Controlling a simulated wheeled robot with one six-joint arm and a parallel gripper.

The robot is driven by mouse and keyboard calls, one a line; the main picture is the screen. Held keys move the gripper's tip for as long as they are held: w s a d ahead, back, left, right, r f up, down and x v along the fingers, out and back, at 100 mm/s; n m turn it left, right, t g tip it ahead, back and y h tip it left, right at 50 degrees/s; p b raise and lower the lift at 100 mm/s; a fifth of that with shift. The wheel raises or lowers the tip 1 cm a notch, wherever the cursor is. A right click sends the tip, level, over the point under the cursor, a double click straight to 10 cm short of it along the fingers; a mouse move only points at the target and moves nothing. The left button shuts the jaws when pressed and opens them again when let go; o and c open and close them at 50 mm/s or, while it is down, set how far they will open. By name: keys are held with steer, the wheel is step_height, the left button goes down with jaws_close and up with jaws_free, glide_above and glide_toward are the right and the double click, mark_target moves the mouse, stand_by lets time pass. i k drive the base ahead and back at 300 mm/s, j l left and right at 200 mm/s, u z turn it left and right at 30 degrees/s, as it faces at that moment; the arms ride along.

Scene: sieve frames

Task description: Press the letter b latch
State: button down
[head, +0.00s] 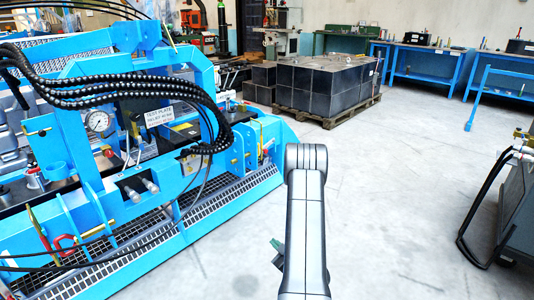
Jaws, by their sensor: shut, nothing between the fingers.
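I cannot make out a latch marked with the letter b in the head view. A blue steel machine (75,160) fills the left side, with a pressure gauge (97,121), a white printed sign (159,117) and small fittings whose markings are too small to read. My grey arm (305,225) rises from the bottom centre to a rounded joint, in front of open floor and to the right of the machine. My gripper's fingers do not show. A small dark green piece juts out left of the arm; I cannot tell what it is.
Black ribbed hoses (120,88) hang across the machine. Dark blocks stand on a wooden pallet (328,118) behind. Blue workbenches (430,65) line the back right. A dark cabinet (515,205) with a looped black hose stands at the right edge. Pale floor (400,190) is clear between.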

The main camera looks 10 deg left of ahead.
mark_target(272, 141)
steer(key=i+u, duration=0.15)
steer(key=i, duration=1.15)
steer(key=i+l+u, duration=0.15)
steer(key=i, duration=1.1)
